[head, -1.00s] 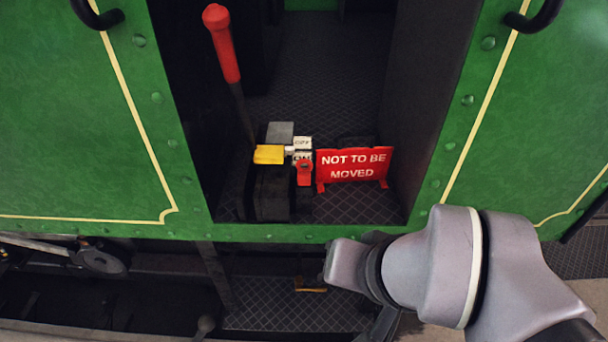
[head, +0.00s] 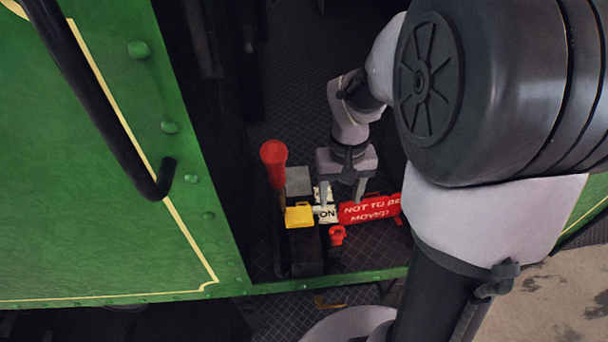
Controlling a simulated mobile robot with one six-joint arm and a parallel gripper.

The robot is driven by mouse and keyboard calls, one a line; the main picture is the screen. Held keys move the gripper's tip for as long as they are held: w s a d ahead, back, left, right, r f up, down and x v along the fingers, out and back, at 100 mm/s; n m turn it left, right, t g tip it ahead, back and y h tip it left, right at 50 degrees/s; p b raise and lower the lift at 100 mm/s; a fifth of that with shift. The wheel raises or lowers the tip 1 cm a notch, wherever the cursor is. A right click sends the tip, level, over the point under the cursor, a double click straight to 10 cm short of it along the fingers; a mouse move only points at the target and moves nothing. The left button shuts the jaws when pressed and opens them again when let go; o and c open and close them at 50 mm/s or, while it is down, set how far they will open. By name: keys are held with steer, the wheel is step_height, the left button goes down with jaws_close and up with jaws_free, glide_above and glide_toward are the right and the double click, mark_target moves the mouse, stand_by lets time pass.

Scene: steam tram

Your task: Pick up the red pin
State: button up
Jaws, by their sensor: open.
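The red pin (head: 337,235) is a small red piece at the right side of the dark lever block (head: 305,253), just below the white ON label (head: 327,214) in the picture. My gripper (head: 343,200) points down with its two fingers apart, above and slightly beyond the pin. Nothing shows between the fingers, and the pin looks apart from them. The gripper covers part of the white labels. Whether the pin sits in a hole cannot be told.
A red-handled lever (head: 274,160) stands left of the gripper. A yellow block (head: 299,215) and a grey block (head: 298,181) sit beside the labels. A red NOT TO BE MOVED sign (head: 370,209) stands close right. Green doorway panels (head: 120,200) flank the opening.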

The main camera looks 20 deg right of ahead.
mark_target(337, 227)
steer(key=f+b, duration=0.1)
steer(key=f, duration=0.3)
steer(key=f+b, duration=0.1)
steer(key=f, duration=0.3)
steer(key=f+b, duration=0.1)
steer(key=f, duration=0.3)
steer(key=shift+s+d, duration=0.1)
steer(key=shift+s, duration=0.15)
steer(key=f, duration=0.1)
steer(key=f+b, duration=0.1)
steer(key=f, duration=0.1)
steer(key=f+b, duration=0.1)
steer(key=f, duration=0.1)
steer(key=shift+w+d+f, duration=0.15)
steer(key=shift+w, duration=0.15)
jaws_close()
